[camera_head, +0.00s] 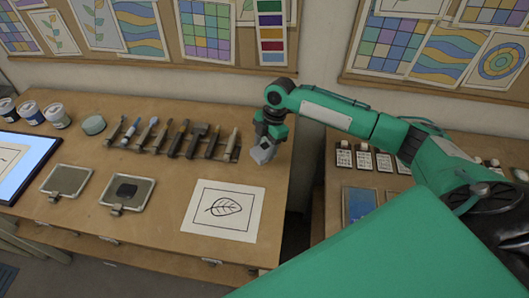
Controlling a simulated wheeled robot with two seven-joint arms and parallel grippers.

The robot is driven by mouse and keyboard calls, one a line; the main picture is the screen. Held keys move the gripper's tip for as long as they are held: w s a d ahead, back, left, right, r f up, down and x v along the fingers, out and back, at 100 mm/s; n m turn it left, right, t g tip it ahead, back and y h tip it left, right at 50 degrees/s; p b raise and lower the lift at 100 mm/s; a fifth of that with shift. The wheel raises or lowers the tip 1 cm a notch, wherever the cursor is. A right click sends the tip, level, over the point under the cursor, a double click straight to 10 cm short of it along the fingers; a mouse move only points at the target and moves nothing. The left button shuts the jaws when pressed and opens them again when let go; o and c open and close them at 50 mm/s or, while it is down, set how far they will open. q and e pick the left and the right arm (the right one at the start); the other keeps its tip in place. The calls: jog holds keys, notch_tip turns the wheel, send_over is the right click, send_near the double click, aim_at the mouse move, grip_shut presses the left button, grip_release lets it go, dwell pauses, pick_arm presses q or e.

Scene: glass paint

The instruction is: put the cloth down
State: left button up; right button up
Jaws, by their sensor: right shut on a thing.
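A small grey-white cloth (263,152) is in my right gripper (267,138), which is shut on it. The gripper points down over the right end of the wooden table (160,230), just right of the tool rack. Whether the cloth touches the table top is hard to tell. My left gripper is not in view.
A rack of brushes and tools (188,143) lies left of the gripper. A leaf drawing (223,210) lies in front. Two framed plates (67,180), jars (57,116) and a light panel (15,170) are further left.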

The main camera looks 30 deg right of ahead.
aim_at(267, 147)
notch_tip(267, 147, down, 4)
jog(key=shift+f+p, duration=0.25)
jog(key=shift+p, duration=0.35)
jog(key=shift+f, duration=0.3)
jog(key=o, duration=0.9)
jog(key=shift+r, duration=0.3)
jog(key=shift+d+r+b, duration=0.2)
jog(key=shift+r+b, duration=0.1)
jog(key=shift+b, duration=0.05)
jog(key=b+v, duration=0.3)
jog(key=v, duration=0.8)
jog(key=shift+r, duration=0.1)
